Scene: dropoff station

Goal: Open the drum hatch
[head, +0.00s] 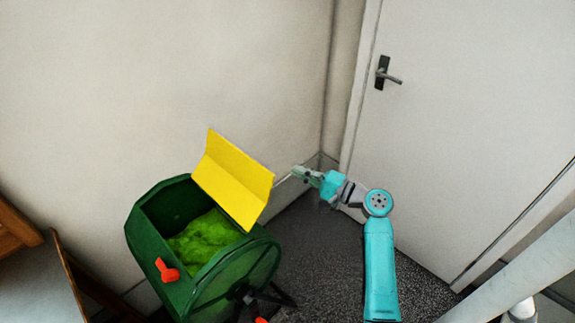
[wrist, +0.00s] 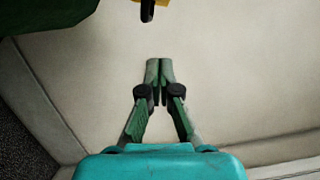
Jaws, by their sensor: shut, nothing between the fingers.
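The green drum (head: 205,280) stands at the lower left in the head view, against the wall. Its yellow hatch (head: 235,180) is swung up and stands open above the drum, showing bright green material (head: 204,240) inside. An orange-red handle (head: 167,270) sits on the drum's front. My gripper (head: 297,173) is to the right of the hatch, apart from it, pointing left. In the wrist view my gripper (wrist: 159,64) is shut and empty. A green part of the drum (wrist: 45,14) and a sliver of yellow (wrist: 163,3) show at the top edge there.
A white door (head: 470,120) with a dark handle (head: 384,75) is behind my arm. Wooden furniture (head: 35,265) stands left of the drum. Dark speckled floor (head: 320,260) is free between drum and arm. A pale rail (head: 520,275) crosses the lower right.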

